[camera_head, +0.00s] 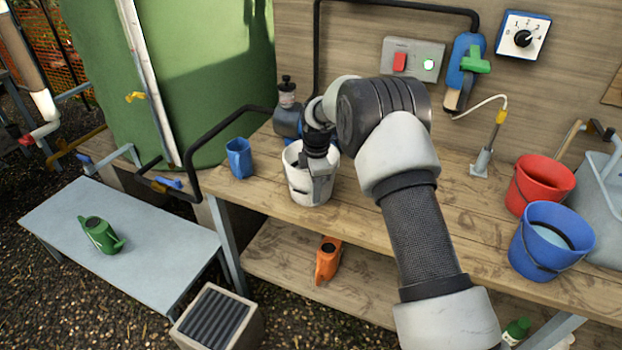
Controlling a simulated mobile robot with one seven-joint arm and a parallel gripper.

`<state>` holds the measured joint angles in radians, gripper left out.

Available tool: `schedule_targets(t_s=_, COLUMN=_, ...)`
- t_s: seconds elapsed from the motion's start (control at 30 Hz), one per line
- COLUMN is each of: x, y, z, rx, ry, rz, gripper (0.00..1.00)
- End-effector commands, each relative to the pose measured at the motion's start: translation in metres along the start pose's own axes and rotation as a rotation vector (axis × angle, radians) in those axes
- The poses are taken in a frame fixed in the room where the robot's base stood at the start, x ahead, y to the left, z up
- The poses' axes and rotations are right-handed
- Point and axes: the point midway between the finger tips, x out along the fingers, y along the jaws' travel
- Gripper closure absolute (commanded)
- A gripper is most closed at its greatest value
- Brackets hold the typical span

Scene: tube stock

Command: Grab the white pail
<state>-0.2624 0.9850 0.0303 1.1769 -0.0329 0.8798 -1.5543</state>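The white pail (299,183) stands upright on the wooden workbench (463,215), left of the bench's middle. My arm reaches in from the lower right, and my gripper (322,185) points down at the pail's right front side. The gripper covers part of the pail's rim and wall. Its fingers are small and partly hidden, so I cannot tell whether they are apart or closed on the rim.
A blue cup (239,158) stands left of the pail, and a grey-blue pump (287,115) stands close behind it. A red bucket (540,184) and a blue bucket (551,242) stand at the bench's right. An orange can (328,260) is on the lower shelf.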

Motion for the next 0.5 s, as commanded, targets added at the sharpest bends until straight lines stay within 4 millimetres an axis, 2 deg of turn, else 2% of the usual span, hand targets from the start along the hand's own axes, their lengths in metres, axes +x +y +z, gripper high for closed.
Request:
schedule_targets(t_s=0.1, x=0.0142, y=0.0003, z=-0.0001, rx=0.001, ry=0.0, rz=0.001, gripper=0.76)
schedule_targets(t_s=0.3, x=0.0153, y=0.0007, z=0.0002, rx=0.001, ry=0.0, rz=0.002, gripper=0.76)
schedule_targets(t_s=0.33, x=0.0152, y=0.0007, z=0.0002, rx=0.001, ry=0.0, rz=0.002, gripper=0.78)
schedule_targets(t_s=0.47, x=0.0152, y=0.0006, z=0.0002, rx=0.001, ry=0.0, rz=0.002, gripper=0.99)
schedule_targets(t_s=0.5, x=0.0152, y=0.0006, z=0.0003, rx=0.001, ry=0.0, rz=0.002, gripper=1.0)
